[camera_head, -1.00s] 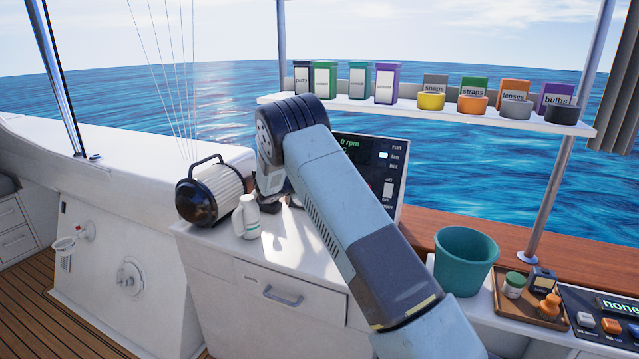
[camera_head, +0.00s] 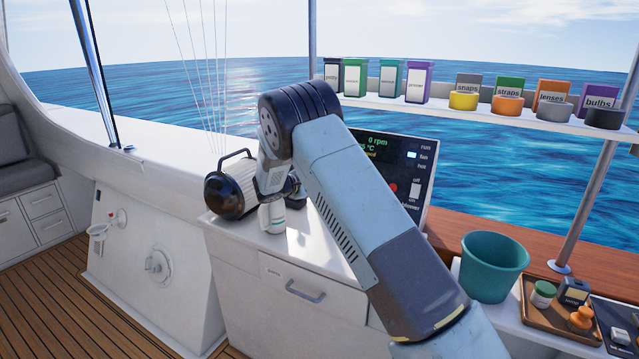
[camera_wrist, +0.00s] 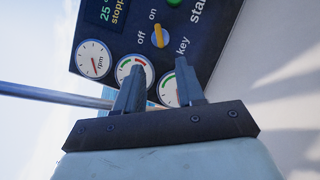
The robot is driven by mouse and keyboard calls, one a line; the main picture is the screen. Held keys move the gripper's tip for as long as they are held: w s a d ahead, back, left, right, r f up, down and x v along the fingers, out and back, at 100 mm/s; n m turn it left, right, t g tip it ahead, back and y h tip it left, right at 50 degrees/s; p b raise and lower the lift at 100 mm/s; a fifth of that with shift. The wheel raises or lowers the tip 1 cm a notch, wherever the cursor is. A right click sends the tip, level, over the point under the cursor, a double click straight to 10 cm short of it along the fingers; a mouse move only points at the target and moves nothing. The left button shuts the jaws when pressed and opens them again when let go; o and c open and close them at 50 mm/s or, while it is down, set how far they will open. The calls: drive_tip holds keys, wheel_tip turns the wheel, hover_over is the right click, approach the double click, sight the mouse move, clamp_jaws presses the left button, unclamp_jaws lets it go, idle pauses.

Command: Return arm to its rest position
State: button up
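My arm (camera_head: 375,215) rises from the lower right to a bent elbow, and its far part hangs down over the white counter (camera_head: 245,238). In the wrist view, my gripper (camera_wrist: 160,80) has its two fingers apart with nothing held between them. A dark panel (camera_wrist: 130,25) with round gauges, a yellow key switch and "off/on" marks shows beyond the fingertips. In the head view, the gripper's fingers cannot be made out behind the arm. A white bottle (camera_head: 271,222) stands on the counter just below the arm's far part, and its top is partly covered.
A black-ended ribbed cylinder with a handle (camera_head: 224,193) lies left of my arm. A control panel (camera_head: 412,165) stands behind it. A teal bucket (camera_head: 492,268) and a wooden tray (camera_head: 533,312) sit to the right. A shelf (camera_head: 450,106) holds boxes and tubs.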

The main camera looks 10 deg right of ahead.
drive_tip(key=s+d+r+m+g+y, duration=0.2)
drive_tip(key=s+d+r+m, duration=0.1)
drive_tip(key=s+d+r, duration=0.4)
drive_tip(key=s+d+r+m+g+y, duration=0.25)
drive_tip(key=s+r, duration=0.25)
drive_tip(key=s, duration=0.4)
drive_tip(key=s+d+r+m+g+y, duration=0.1)
drive_tip(key=s+d+r+m, duration=0.1)
drive_tip(key=s+d+r, duration=0.5)
drive_tip(key=s+a+m+t+y, duration=0.1)
drive_tip(key=s+m+y, duration=0.1)
drive_tip(key=s, duration=0.9)
drive_tip(key=s+a+r+m+y, duration=0.1)
drive_tip(key=s+a+m+y, duration=0.1)
drive_tip(key=s, duration=0.9)
drive_tip(key=s+a+m+t+y, duration=0.1)
drive_tip(key=s+y, duration=0.3)
drive_tip(key=s, duration=0.7)
drive_tip(key=shift+a+r+m+t, duration=0.35)
drive_tip(key=shift+a+m, duration=0.1)
drive_tip(key=shift+m, duration=0.1)
